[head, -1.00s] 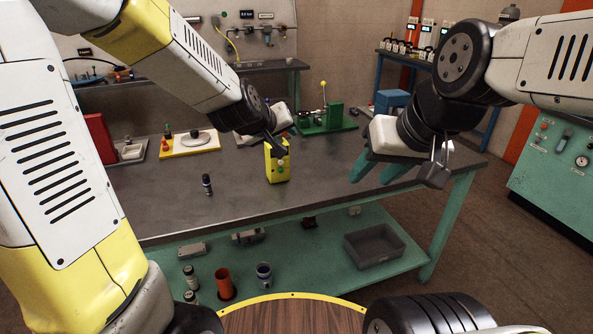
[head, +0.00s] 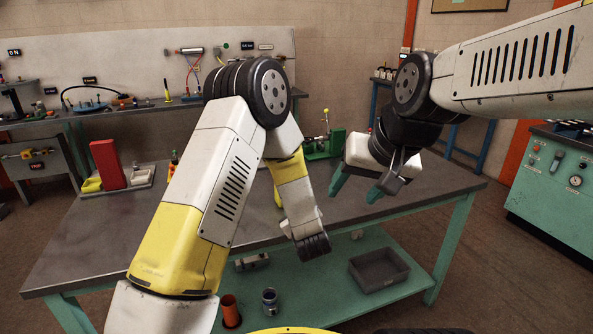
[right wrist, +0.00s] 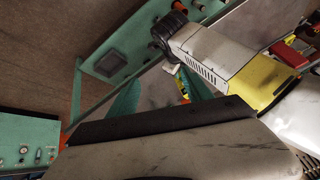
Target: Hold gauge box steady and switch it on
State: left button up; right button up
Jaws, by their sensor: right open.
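A yellow patch (right wrist: 183,86), likely the same box, shows between my fingers in the right wrist view. Its switch and dial cannot be made out. My right gripper (head: 357,189) is open and empty, with its two teal fingers over the bench, to the right of the sliver and apart from it. My left arm crosses in front of the box, bent downward; its gripper is not visible.
The grey bench top (head: 420,187) is clear at the right. A green fixture (head: 322,146) stands behind my right gripper. A red block (head: 108,164) stands at the left. A grey bin (head: 379,269) sits on the lower shelf. A teal cabinet (head: 550,180) stands at the right.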

jog(key=w+a+f+m+t+y, duration=0.1)
jog(key=w+a+f+m, duration=0.3)
jog(key=w+m, duration=0.5)
jog(key=w+a+f+m+t+y, duration=0.1)
jog(key=w+a+f+m+y, duration=0.2)
jog(key=w+m, duration=0.5)
jog(key=w+a+f+m+t+y, duration=0.1)
jog(key=w+a+f+m, duration=0.4)
jog(key=w, duration=2)
jog(key=shift+w+a+f+m+t+y, duration=0.2)
jog(key=shift+f+m+y, duration=0.3)
jog(key=shift+m, duration=0.65)
jog(key=shift+w+a+f+m+t+y, duration=0.15)
jog(key=shift+f+m+y, duration=0.35)
jog(key=shift+m, duration=0.65)
jog(key=shift+d, duration=0.1)
grip_shut()
pick_arm(q)
grip_shut()
